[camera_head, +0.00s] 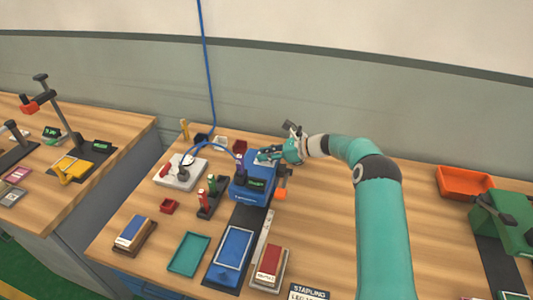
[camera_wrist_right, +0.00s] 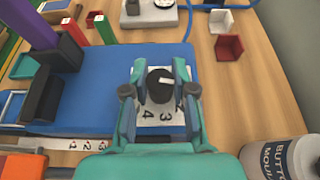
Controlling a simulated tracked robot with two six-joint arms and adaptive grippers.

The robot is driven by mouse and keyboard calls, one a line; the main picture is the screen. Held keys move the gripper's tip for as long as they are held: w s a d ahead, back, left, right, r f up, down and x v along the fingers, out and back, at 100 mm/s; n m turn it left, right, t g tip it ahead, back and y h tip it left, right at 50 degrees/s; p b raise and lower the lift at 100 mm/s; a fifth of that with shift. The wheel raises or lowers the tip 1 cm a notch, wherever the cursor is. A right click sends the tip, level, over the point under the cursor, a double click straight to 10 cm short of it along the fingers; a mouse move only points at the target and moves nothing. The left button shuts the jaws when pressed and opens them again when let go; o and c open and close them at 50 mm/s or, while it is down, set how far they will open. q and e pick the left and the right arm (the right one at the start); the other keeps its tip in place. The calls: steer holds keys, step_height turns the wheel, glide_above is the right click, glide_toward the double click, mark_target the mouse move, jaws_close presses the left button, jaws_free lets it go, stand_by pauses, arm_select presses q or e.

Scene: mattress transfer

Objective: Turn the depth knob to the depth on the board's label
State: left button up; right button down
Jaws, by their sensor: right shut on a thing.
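The depth knob (camera_wrist_right: 160,84) is a round black knob with a white mark, on a white dial plate (camera_wrist_right: 158,112) on top of the blue machine (camera_wrist_right: 95,85). Digits 3 and 4 show on the plate; other digits are hidden. My right gripper (camera_wrist_right: 160,75) is shut on the knob, one finger on each side. A small dark display with green text is on the machine, too small to read. My left gripper is not in view.
A white bottle (camera_wrist_right: 288,158) stands close to the right gripper. A red bin (camera_wrist_right: 229,47) and a white bin (camera_wrist_right: 221,20) are behind the machine. A blue tray (camera_head: 232,250), teal tray (camera_head: 188,254) and stacked red block (camera_head: 271,260) lie in front. Bench right of the machine is mostly clear.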

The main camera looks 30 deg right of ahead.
steer(key=shift+d+n+g+y+b, duration=0.1)
steer(key=shift+n+g+y+b, duration=0.65)
steer(key=shift+n+b, duration=0.2)
steer(key=shift+r+y, duration=0.15)
steer(key=shift+y, duration=0.1)
steer(key=c, duration=1.1)
jaws_free()
steer(key=shift+n, duration=0.25)
steer(key=shift+c, duration=0.2)
steer(key=shift+o, duration=1.1)
steer(key=shift+g, duration=0.25)
steer(key=v, duration=0.7)
steer(key=shift+s+d, duration=0.1)
steer(key=shift+s, duration=0.05)
